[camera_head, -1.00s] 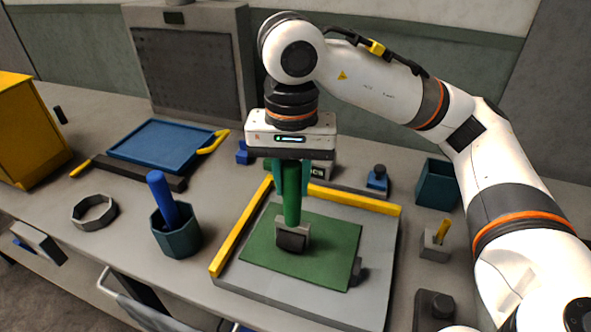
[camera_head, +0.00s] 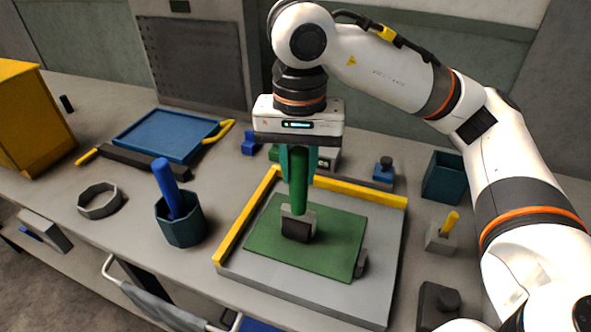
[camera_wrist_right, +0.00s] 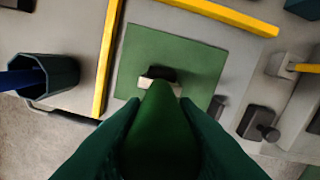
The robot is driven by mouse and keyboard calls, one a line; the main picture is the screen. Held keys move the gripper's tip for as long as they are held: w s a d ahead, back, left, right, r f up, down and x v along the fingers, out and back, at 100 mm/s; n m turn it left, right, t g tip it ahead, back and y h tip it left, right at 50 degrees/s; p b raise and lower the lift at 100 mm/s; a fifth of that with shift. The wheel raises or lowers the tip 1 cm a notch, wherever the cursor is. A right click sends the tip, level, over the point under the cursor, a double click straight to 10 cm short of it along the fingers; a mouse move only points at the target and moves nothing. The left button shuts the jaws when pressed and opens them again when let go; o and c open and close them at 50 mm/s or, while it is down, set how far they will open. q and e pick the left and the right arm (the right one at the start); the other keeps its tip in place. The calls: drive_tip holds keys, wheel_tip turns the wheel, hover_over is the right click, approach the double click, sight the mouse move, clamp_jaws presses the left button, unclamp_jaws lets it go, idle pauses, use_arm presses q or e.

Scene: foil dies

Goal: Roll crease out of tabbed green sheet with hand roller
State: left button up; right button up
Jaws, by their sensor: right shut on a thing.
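My right gripper (camera_head: 299,165) is shut on the green handle of the hand roller (camera_head: 299,185), which stands nearly upright. The roller's dark drum (camera_head: 297,229) is over the middle of the green sheet (camera_head: 338,240) and appears to touch it. In the right wrist view, the green handle (camera_wrist_right: 160,125) sits between the teal fingers, with the dark drum beyond it on the sheet (camera_wrist_right: 195,55). The sheet lies on a grey board (camera_head: 385,240). A dark grey tab (camera_head: 361,263) is at its right edge. I cannot make out a crease. My left gripper is not in view.
Yellow rails (camera_head: 245,215) line the board's left and back edges. A teal cup (camera_head: 181,222) with a blue rod stands to the left. A blue tray (camera_head: 165,137) and grey ring (camera_head: 100,200) lie farther left. Small blocks and a teal bin (camera_head: 444,178) stand to the right.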

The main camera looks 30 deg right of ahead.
drive_tip(key=shift+w+d, duration=0.95)
drive_tip(key=shift+d, duration=0.05)
drive_tip(key=s+a, duration=0.4)
drive_tip(key=shift+a, duration=0.25)
idle(0.8)
wheel_tip(320, 180, up, 8)
drive_tip(key=p, duration=0.6)
idle(0.4)
